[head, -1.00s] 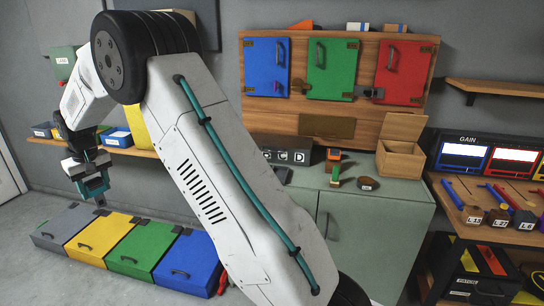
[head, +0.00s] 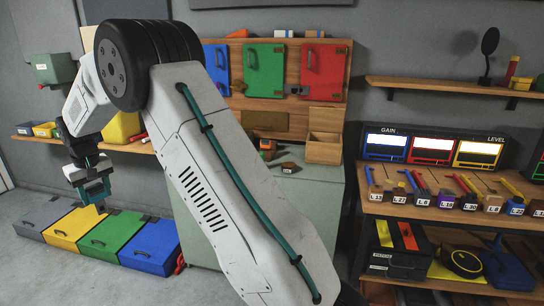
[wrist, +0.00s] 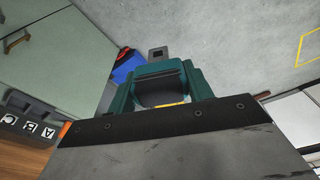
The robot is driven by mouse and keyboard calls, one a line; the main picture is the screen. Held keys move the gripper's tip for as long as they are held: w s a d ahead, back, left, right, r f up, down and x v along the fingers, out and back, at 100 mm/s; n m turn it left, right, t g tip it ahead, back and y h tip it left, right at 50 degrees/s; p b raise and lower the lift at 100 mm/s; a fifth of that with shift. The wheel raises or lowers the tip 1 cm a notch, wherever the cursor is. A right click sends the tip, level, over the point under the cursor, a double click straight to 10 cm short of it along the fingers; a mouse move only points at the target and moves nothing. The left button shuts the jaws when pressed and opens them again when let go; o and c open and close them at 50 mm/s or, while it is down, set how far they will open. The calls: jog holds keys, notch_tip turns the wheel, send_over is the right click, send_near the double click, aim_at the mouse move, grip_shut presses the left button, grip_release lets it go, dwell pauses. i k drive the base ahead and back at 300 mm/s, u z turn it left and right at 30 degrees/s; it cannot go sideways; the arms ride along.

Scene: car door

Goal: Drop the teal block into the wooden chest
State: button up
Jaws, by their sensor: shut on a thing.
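My gripper (head: 96,190) hangs at the left of the head view, pointing down above the floor near the row of coloured bins. In the wrist view its teal fingers (wrist: 160,88) are shut around a teal and dark piece, which looks like the teal block (wrist: 160,69). The fingers partly hide it, and its colour blends with theirs. A small grey square end shows just beyond the fingertips. The wooden chest (head: 323,152) stands on the green cabinet near the middle of the head view, lid raised, well to the right of my gripper.
The green cabinet (head: 318,205) also carries an orange and green tool (head: 267,148) and a small brown piece (head: 290,167). A wooden board with coloured doors (head: 265,70) stands behind. At right is a workbench (head: 450,213) with several labelled blocks. Grey floor lies at the lower left.

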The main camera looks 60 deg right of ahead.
aim_at(323, 158)
jog(key=z, duration=1.4)
